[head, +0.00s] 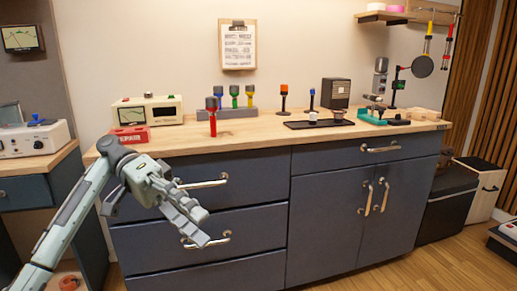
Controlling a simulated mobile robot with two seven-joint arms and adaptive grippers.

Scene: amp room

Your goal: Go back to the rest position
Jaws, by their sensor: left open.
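My left gripper (190,222) comes in from the left on its arm and hangs in the air in front of the dark blue drawers (250,222) of the cabinet. It points down and to the right. Its fingers are open, and I see nothing between them. In the picture it overlaps the area near the drawer handles; I cannot tell whether it touches them. My right gripper is not in view.
A side bench (40,162) stands at left.

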